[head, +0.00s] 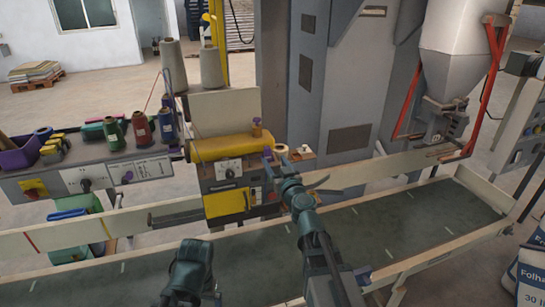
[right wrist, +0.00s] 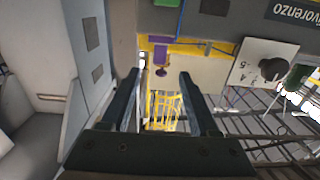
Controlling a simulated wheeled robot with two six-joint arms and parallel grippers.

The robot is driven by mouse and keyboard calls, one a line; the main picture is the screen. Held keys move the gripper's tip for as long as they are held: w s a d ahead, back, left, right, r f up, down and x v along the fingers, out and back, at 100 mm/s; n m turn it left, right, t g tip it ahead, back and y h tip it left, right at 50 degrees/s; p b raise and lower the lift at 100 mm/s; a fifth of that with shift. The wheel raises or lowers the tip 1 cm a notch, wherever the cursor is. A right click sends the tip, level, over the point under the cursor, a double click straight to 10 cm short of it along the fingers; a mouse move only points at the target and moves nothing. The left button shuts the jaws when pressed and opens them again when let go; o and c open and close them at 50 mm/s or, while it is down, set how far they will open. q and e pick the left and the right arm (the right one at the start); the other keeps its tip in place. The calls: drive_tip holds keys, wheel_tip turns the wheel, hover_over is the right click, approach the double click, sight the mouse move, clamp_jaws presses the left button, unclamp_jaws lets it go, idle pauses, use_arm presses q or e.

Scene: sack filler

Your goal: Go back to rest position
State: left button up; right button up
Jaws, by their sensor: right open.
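My right gripper (head: 275,152) is open and empty in the head view, in front of the sewing station (head: 222,148) with its yellow top. In the right wrist view its two dark fingers (right wrist: 159,78) stand apart with nothing between them. A dark link of my left arm shows at the bottom of the head view. My left gripper is not in view.
A conveyor (head: 420,215) with pale side rails runs across the front. Thread spools (head: 141,130) stand on a bench at left. A grey cabinet (head: 335,80) rises behind my right gripper. A hopper (head: 463,45) hangs at right, with printed sacks (head: 530,275) below right.

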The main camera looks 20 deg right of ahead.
drive_tip(key=s, duration=0.5)
drive_tip(key=s+a+f+n+g+y, duration=0.2)
drive_tip(key=s+a+f+g, duration=0.15)
drive_tip(key=a, duration=0.35)
drive_tip(key=s+a+f+n+g+y, duration=0.25)
drive_tip(key=a+f, duration=0.25)
drive_tip(key=a, duration=0.3)
drive_tip(key=s+a+f+n+g+y, duration=0.2)
drive_tip(key=s+a+f+g+y, duration=0.15)
drive_tip(key=a, duration=0.35)
drive_tip(key=s+f+g+h, duration=0.4)
drive_tip(key=s+f+g, duration=0.1)
drive_tip(key=s+f, duration=0.2)
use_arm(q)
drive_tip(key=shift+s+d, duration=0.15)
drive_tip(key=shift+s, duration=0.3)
use_arm(e)
drive_tip(key=s+d+f+m+g+h, duration=0.2)
drive_tip(key=s+d+m+g+h, duration=0.1)
drive_tip(key=s, duration=0.5)
drive_tip(key=d+g+h, duration=0.1)
drive_tip(key=d+h, duration=0.1)
drive_tip(key=h, duration=0.1)
drive_tip(key=shift+s+d+f, duration=0.35)
drive_tip(key=shift+d+f, duration=0.05)
